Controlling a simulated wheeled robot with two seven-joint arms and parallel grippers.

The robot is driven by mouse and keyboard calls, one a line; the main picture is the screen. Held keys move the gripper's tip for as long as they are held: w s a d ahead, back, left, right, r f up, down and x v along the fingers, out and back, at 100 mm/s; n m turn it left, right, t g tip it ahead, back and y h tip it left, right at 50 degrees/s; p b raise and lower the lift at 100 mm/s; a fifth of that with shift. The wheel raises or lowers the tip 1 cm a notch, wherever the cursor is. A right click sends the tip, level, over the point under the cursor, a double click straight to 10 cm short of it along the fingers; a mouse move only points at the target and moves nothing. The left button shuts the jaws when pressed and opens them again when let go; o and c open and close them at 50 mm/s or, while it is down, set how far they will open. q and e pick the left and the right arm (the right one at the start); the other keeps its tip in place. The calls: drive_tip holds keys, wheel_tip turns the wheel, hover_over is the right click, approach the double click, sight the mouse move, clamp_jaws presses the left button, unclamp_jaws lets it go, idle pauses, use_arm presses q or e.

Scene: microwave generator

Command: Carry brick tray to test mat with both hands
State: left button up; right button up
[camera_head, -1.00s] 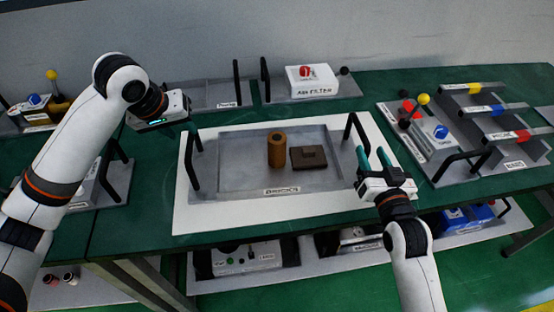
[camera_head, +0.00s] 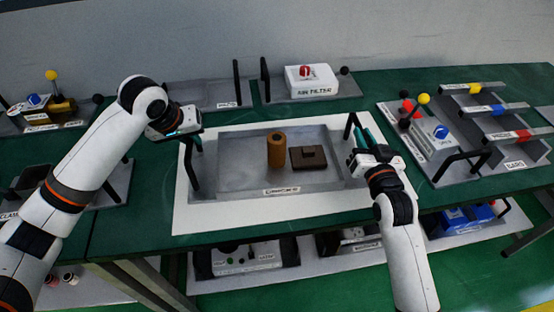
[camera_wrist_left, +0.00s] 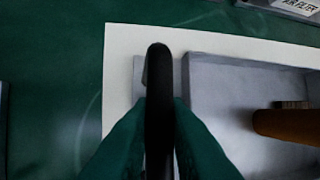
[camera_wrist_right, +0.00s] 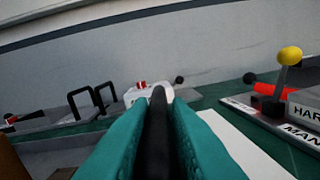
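The grey brick tray (camera_head: 235,180) lies flat on a white mat (camera_head: 225,222), with a black handle at each end. In the tray stand a brown cylinder (camera_head: 276,150) and a flat dark brown block (camera_head: 309,158). My left gripper (camera_head: 188,140) is at the left handle (camera_head: 195,172); in the left wrist view its green fingers press close on both sides of the handle (camera_wrist_left: 160,85). My right gripper (camera_head: 366,136) is at the right handle (camera_head: 349,126); in the right wrist view its fingers flank the handle (camera_wrist_right: 158,125) with no clear gap.
A white box with a red knob (camera_head: 310,80) stands behind on another tray. A tray with a blue knob and coloured levers (camera_head: 430,130) is close on the right. Other trays stand left (camera_head: 110,190) and on a lower shelf (camera_head: 245,258). Green tabletop (camera_head: 150,215) is bare at front left.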

use_arm(q)
drive_tip(key=shift+r, duration=0.15)
clamp_jaws()
use_arm(e)
drive_tip(key=shift+r, duration=0.15)
clamp_jaws()
